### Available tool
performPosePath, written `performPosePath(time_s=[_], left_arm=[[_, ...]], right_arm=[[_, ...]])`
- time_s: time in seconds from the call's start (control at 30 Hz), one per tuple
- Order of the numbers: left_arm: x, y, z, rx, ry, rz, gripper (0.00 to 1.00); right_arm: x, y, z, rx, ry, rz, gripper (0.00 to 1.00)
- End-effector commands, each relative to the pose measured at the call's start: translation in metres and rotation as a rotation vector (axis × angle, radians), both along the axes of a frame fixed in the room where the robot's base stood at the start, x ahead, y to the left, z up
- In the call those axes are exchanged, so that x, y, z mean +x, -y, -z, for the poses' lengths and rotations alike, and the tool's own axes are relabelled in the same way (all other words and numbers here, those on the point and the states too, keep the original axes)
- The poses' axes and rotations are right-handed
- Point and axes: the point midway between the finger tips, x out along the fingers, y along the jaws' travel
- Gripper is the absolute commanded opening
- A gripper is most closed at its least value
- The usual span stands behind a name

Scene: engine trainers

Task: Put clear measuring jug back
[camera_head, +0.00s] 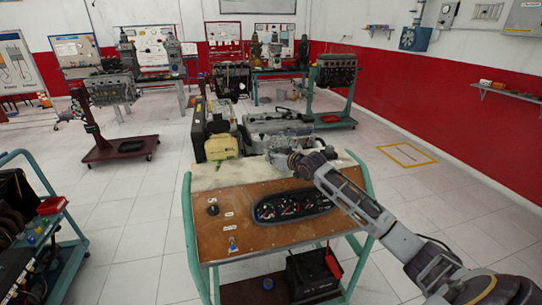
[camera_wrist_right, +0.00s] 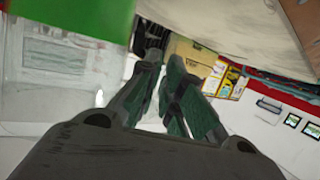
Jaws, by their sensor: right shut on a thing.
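My right gripper (camera_head: 282,158) reaches over the back part of the trainer stand, by the engine. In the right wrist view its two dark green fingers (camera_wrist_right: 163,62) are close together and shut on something. In the head view I cannot make the jug out clearly against the engine and the gripper. My left gripper is not in view.
The trainer stand's wooden panel (camera_head: 225,235) with a gauge cluster (camera_head: 292,205) is in front of me. A yellow-topped part (camera_head: 222,146) and a grey engine (camera_head: 270,122) are behind it. A green-framed trolley (camera_head: 75,250) stands at left. The right floor is clear.

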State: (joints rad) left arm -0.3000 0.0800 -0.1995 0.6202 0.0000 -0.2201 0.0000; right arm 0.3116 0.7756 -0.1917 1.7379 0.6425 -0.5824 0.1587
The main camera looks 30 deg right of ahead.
Motion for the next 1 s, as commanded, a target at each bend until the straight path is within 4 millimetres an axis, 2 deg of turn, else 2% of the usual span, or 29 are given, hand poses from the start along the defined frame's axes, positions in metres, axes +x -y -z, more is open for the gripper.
performPosePath(time_s=[0.23, 0.27, 0.3, 0.4, 0.43, 1.0], left_arm=[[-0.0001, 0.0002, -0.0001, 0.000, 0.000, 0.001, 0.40], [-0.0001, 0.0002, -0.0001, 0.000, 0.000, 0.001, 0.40], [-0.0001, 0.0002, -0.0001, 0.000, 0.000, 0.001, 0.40], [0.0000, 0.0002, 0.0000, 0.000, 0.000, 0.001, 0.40], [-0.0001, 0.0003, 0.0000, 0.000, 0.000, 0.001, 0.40], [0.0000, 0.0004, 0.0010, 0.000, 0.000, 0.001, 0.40]], right_arm=[[0.0002, 0.0001, 0.0006, -0.001, 0.003, -0.001, 0.00], [-0.0001, 0.0000, 0.0024, 0.000, -0.001, 0.000, 0.10], [0.0000, 0.0000, 0.0022, 0.000, -0.001, 0.000, 0.15], [0.0000, 0.0000, 0.0022, 0.000, -0.001, 0.000, 0.28], [0.0000, 0.0000, 0.0022, 0.000, 0.000, 0.000, 0.29], [-0.0053, 0.0009, -0.0011, -0.001, -0.001, 0.000, 0.29]])
